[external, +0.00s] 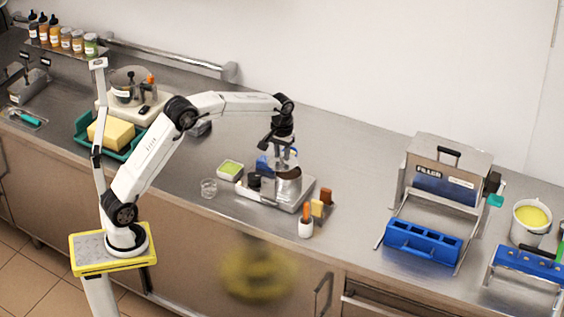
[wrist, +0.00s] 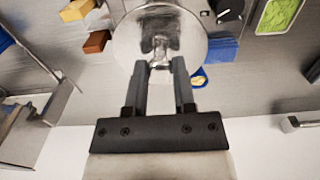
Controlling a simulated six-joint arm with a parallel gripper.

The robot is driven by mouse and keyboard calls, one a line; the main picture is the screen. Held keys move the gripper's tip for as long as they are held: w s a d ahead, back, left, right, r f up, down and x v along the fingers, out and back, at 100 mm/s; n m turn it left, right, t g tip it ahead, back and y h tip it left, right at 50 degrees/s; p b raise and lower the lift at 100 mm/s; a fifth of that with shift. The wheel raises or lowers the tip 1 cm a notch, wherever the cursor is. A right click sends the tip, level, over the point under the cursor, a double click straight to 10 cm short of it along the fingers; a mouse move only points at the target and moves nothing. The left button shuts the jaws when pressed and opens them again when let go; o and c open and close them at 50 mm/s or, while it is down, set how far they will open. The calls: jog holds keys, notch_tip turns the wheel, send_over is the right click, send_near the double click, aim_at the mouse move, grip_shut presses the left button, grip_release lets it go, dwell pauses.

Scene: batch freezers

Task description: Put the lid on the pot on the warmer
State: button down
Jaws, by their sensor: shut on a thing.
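The pot (external: 289,189) is a metal vessel on the flat warmer (external: 258,198) in the middle of the counter. The lid (wrist: 190,38) is a round, shiny metal disc with a handle in its middle. My gripper (wrist: 160,65) is shut on the lid's handle in the wrist view. In the external view my gripper (external: 287,160) is straight above the pot, pointing down, with the lid (external: 289,173) at the pot's top. I cannot tell whether the lid touches the rim. In the wrist view the lid hides the pot.
A dark knob (external: 254,180) and a blue thing (external: 262,164) are close left of the pot. A green-filled tub (external: 230,170) and a clear glass (external: 208,187) are at left.

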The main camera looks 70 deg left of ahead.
aim_at(289, 161)
jog(key=shift+w+a, duration=1.55)
jog(key=shift+a, duration=0.1)
jog(key=shift+f, duration=0.15)
jog(key=shift+f, duration=2.85)
jog(key=shift+f, duration=0.35)
grip_release()
jog(key=shift+r, duration=0.15)
